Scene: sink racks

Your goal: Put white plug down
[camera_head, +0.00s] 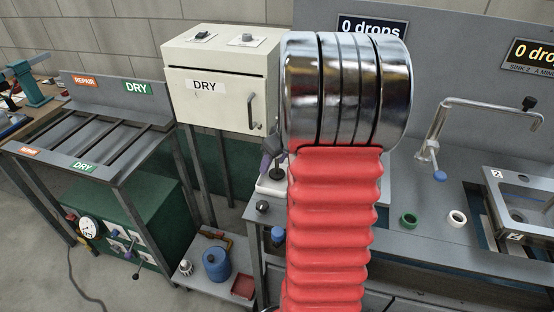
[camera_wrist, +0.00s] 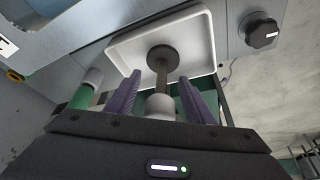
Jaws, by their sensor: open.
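The white plug shows in the wrist view, with a white round knob (camera_wrist: 160,106), a dark stem and a dark disc. Its disc appears to rest in a shallow white tray (camera_wrist: 203,27). My gripper (camera_wrist: 159,80) is open, with one purple finger on each side of the plug and a gap to the knob on both sides. In the head view my purple gripper (camera_head: 270,150) shows just left of my arm, over the white tray (camera_head: 268,188). My arm hides part of the tray there, and the plug's knob is not clear in that view.
A green ring (camera_head: 408,220) and a white ring (camera_head: 457,218) are on the counter right of my arm, near a sink (camera_head: 525,200) and tap (camera_head: 432,140). A white DRY cabinet (camera_head: 215,85) stands behind left. A slatted rack (camera_head: 95,140) is farther left.

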